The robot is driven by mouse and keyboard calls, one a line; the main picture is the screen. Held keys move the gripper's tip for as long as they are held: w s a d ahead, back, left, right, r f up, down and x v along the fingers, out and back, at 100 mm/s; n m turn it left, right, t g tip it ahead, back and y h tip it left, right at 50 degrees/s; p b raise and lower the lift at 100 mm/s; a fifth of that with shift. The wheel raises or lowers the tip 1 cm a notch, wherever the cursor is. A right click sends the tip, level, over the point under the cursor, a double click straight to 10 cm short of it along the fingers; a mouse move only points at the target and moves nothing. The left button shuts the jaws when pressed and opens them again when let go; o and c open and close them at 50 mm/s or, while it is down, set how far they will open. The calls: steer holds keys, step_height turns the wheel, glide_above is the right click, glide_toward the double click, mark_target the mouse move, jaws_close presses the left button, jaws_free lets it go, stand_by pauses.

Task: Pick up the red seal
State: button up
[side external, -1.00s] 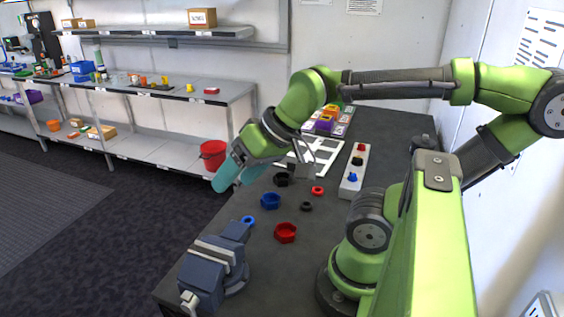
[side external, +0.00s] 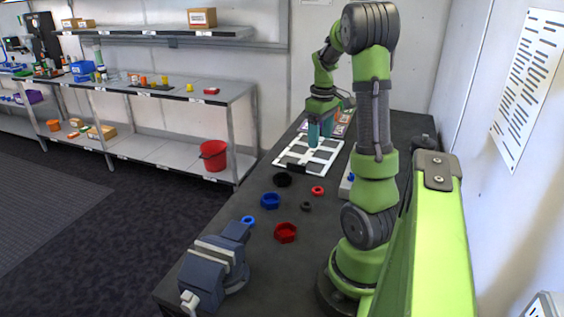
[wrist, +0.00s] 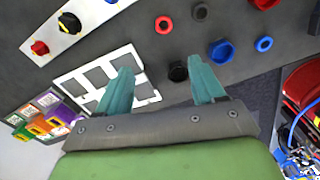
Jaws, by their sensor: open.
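The red seal (side external: 317,190) is a small red ring lying flat on the dark bench, near the small black ring (side external: 306,206). The red seal also shows at the top of the wrist view (wrist: 164,25), beyond my fingertips and nothing covers it. My gripper (side external: 320,143) points down over the white framed tray (side external: 326,157), farther back on the bench than the red seal. In the wrist view my gripper (wrist: 160,83) has its two teal fingers apart with nothing between them.
Black (side external: 283,179), blue (side external: 270,200) and red (side external: 286,232) larger caps and a small blue ring (side external: 248,221) lie around the seal. A vise (side external: 215,270) stands at the near end. A knob panel (wrist: 60,25) and coloured cases (wrist: 45,120) flank the tray.

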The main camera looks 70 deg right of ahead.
glide_above(316, 189)
steer(key=f, duration=1.1)
steer(key=shift+d+f, duration=0.35)
steer(key=f, duration=0.4)
steer(key=shift+s+a+f, duration=0.1)
steer(key=shift+a, duration=0.25)
steer(key=shift+f, duration=0.55)
steer(key=c, duration=1.1)
